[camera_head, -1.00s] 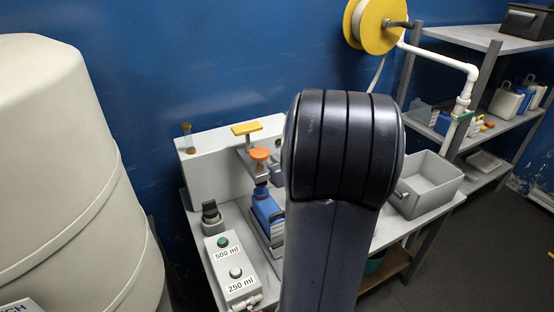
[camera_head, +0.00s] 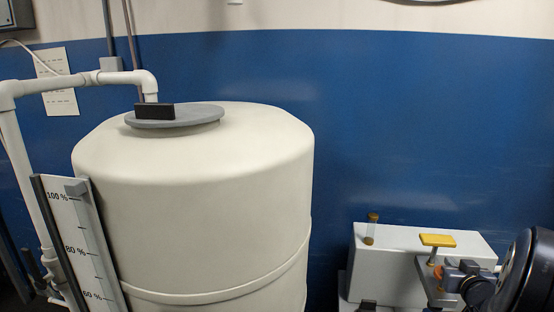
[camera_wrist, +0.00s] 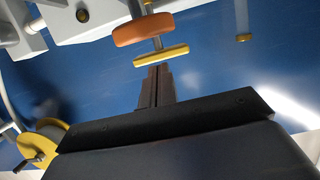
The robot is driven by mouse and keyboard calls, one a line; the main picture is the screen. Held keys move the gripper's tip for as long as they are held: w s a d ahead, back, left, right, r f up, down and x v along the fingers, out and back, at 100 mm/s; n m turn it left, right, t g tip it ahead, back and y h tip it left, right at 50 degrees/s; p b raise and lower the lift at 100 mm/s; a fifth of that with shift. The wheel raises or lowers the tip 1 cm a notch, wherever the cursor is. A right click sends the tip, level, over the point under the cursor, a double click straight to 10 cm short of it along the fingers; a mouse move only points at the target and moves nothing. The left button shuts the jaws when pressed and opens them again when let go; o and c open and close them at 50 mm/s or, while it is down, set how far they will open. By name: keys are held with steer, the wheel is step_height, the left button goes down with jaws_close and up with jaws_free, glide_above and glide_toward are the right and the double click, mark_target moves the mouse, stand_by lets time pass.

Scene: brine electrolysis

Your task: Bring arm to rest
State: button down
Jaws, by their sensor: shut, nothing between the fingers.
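My gripper (camera_wrist: 155,88) shows in the wrist view, with its brown fingers together and nothing between them. Beyond the fingertips in that view are a yellow handle (camera_wrist: 161,56) and an orange knob (camera_wrist: 143,29); I cannot tell whether the fingertips touch the yellow handle. In the head view, a dark rounded part of my arm (camera_head: 522,275) stands at the lower right edge. The yellow handle (camera_head: 437,240) and part of the orange knob (camera_head: 438,272) show just left of my arm.
A large cream tank (camera_head: 205,210) with a grey lid (camera_head: 175,121) fills the left middle of the head view. A percent gauge (camera_head: 80,245) and white pipes (camera_head: 75,82) stand left of it. A yellow reel (camera_wrist: 45,142) shows lower left in the wrist view.

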steer(key=shift+s+a+r, duration=0.15)
steer(key=shift+s+r, duration=0.45)
steer(key=shift+s, duration=0.35)
steer(key=shift+s+a+r, duration=0.1)
steer(key=shift+s+r, duration=0.5)
steer(key=shift+s, duration=0.35)
